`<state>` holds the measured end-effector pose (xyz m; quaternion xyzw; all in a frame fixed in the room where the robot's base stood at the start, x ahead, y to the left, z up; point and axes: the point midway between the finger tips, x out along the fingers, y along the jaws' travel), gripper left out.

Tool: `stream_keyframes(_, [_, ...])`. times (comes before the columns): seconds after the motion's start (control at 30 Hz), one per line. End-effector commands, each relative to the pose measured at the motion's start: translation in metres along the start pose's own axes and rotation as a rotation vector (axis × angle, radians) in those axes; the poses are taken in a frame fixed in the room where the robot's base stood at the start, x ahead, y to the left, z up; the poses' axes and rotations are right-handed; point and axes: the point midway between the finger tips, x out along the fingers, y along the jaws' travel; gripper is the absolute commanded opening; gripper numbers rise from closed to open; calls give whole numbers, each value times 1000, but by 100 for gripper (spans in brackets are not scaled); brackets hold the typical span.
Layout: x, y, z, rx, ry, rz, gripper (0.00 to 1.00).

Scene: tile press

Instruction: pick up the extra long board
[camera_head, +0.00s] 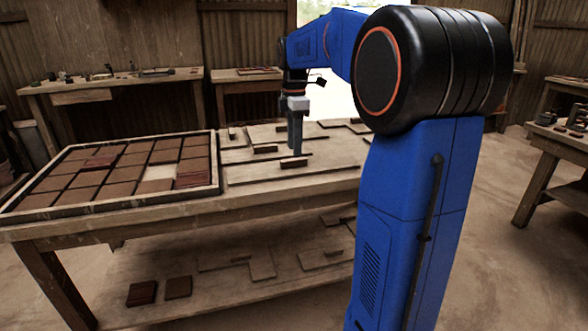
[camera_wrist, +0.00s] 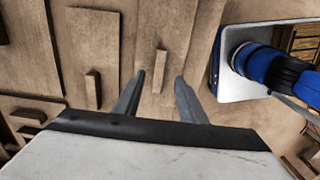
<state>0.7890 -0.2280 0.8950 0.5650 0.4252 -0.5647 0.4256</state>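Several flat wooden boards with small raised handles lie on the table. A long narrow board (camera_head: 250,177) lies near the front, with its handle (camera_head: 293,162) toward its right end; I cannot tell for sure that it is the extra long board. My gripper (camera_head: 295,151) points down just above this handle. In the wrist view my gripper (camera_wrist: 159,80) is open, its two fingers well apart. A handle (camera_wrist: 160,62) shows beyond and between the fingertips, not gripped. Another board (camera_wrist: 90,45) with a handle (camera_wrist: 93,90) lies to the left.
A framed tray (camera_head: 120,203) of brown tiles takes up the left of the table (camera_head: 190,209). More boards (camera_head: 275,132) lie behind. The lower shelf (camera_head: 215,295) holds boards and two dark tiles (camera_head: 142,293). Other benches (camera_head: 110,84) stand along the wall and at right.

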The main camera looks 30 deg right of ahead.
Motion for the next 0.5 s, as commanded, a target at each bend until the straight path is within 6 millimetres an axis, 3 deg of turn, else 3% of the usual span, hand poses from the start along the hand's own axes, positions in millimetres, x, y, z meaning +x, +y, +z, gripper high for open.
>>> stream_keyframes(0.3, [41, 2, -1, 0, 0, -2, 38])
stream_keyframes(0.5, [47, 2, -1, 0, 0, -1, 38])
